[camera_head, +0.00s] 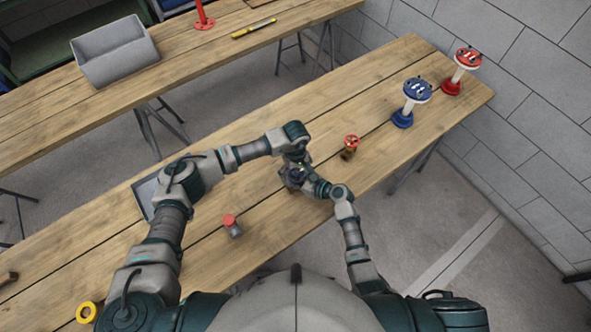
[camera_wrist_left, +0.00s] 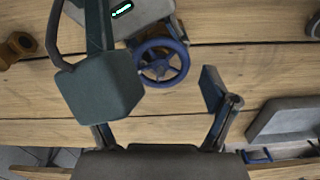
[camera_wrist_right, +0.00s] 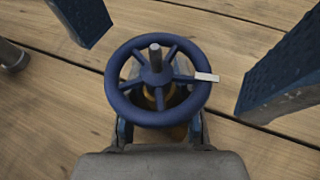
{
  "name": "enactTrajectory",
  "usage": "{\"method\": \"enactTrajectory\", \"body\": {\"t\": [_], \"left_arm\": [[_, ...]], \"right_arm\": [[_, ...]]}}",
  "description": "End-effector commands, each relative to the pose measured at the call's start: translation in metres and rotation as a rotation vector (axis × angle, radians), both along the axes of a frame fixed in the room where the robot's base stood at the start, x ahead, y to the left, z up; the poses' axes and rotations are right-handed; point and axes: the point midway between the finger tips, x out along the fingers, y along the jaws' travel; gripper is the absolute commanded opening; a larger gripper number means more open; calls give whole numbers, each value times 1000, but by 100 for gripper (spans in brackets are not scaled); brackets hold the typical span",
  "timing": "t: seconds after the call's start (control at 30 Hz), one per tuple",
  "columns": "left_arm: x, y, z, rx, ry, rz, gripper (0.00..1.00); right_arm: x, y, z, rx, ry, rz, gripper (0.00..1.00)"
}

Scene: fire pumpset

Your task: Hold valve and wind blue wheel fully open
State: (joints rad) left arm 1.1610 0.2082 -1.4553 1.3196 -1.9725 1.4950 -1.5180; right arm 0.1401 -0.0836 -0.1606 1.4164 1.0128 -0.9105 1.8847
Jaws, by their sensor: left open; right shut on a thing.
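The valve with the blue wheel (camera_wrist_right: 157,82) stands on the wooden table, its brass body (camera_wrist_right: 160,98) partly hidden under the spokes. The wheel also shows in the left wrist view (camera_wrist_left: 160,62) and, small, between my grippers in the head view (camera_head: 296,176). A white tab (camera_wrist_right: 207,78) sits at its right rim. My right gripper (camera_wrist_right: 160,130) is shut on the valve body below the wheel. My left gripper (camera_wrist_left: 165,90) is open; its fingers are apart on either side of the wheel and seem not to touch it.
A small red-wheeled brass valve (camera_head: 350,146) stands to the right, with larger blue (camera_head: 416,92) and red (camera_head: 465,60) handwheel valves beyond. A red-topped grey part (camera_head: 233,225) and a grey tray (camera_head: 147,195) lie to the left. A second table holds a grey bin (camera_head: 115,52).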

Motion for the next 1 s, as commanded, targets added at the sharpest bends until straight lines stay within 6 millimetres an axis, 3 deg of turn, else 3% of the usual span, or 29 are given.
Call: {"method": "enactTrajectory", "body": {"t": [0.13,0.17,0.3,0.4,0.73,1.0], "left_arm": [[0,0,0,0,0,0,86],[0,0,0,0,0,0,81],[0,0,0,0,0,1,46],[0,0,0,0,0,1,26],[0,0,0,0,0,39,26],[0,1,0,0,0,200,26]], "right_arm": [[0,0,0,1,-1,-1,0],[0,0,0,1,-1,-1,0],[0,0,1,1,-1,-1,0],[0,0,0,1,-1,-1,0],[0,0,1,1,-1,0,0],[0,1,1,1,0,1,0]]}}
